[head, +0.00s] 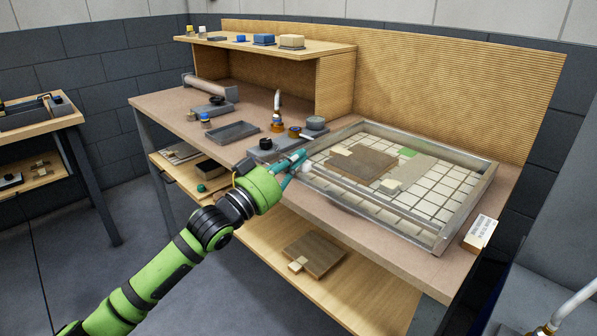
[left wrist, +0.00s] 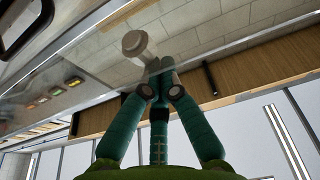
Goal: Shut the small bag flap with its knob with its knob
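My left gripper (head: 290,164) is at the near left edge of the framed vacuum bag (head: 434,238). In the left wrist view its teal fingers (left wrist: 160,72) come together at their tips. A pale round knob (left wrist: 135,44) with a short stem is just beyond the tips. I cannot tell whether they touch, but the fingers do not wrap around the knob. The knob is seen against a clear, glossy sheet; the flap's edges are hard to make out. In the head view the gripper largely hides this spot. My right gripper is not in view.
A brown panel (head: 362,164) and small blocks lie on the gridded bed inside the metal frame. A grey tray (head: 235,132), bottles and small tools stand left of the frame. A label block (head: 480,232) is at the bench's right edge. A lower shelf (head: 345,285) holds another panel.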

